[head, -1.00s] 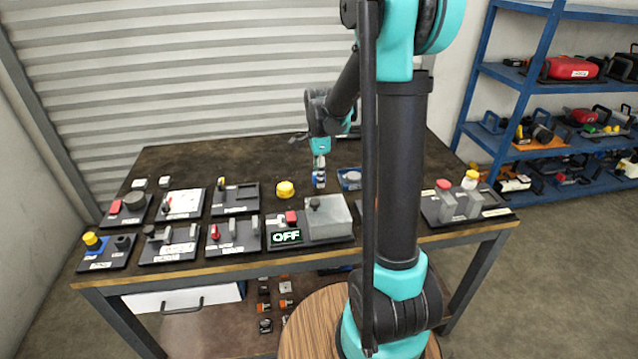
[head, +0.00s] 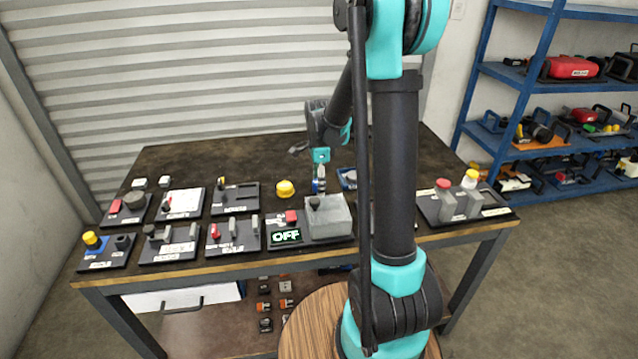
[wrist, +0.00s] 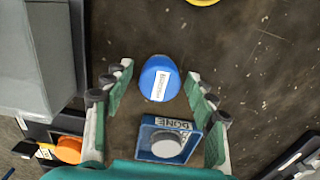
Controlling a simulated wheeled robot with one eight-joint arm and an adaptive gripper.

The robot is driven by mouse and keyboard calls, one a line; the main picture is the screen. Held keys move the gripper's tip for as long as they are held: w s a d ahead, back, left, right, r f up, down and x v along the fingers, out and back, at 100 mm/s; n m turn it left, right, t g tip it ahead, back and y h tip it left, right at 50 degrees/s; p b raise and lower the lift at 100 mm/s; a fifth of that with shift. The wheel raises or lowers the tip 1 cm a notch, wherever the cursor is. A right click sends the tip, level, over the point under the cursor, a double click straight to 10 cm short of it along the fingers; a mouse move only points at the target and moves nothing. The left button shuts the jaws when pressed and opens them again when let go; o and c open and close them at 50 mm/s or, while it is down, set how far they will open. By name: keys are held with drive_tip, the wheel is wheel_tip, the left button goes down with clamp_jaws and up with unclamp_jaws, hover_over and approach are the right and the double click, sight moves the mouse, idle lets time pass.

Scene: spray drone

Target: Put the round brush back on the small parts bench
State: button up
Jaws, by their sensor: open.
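A blue round piece (wrist: 159,78) with a white label stands on the dark bench top (wrist: 240,60). It may be the round brush, but I see no bristles and cannot read the label. My gripper (wrist: 158,72) is open, with one finger on each side of the blue piece and a visible gap on both sides. In the head view my gripper (head: 319,180) is low over the bench (head: 270,150), behind the grey box; its fingers are small there.
A blue base with a grey button (wrist: 166,145), marked DONE, is close beside the blue piece. A grey box (head: 328,216) and an OFF display (head: 286,236) stand in front. A yellow button (head: 285,188) is at left. The bench's back is mostly clear.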

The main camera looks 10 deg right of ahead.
wheel_tip(320, 180, up, 12)
drive_tip(key=shift+r, duration=0.15)
idle(0.5)
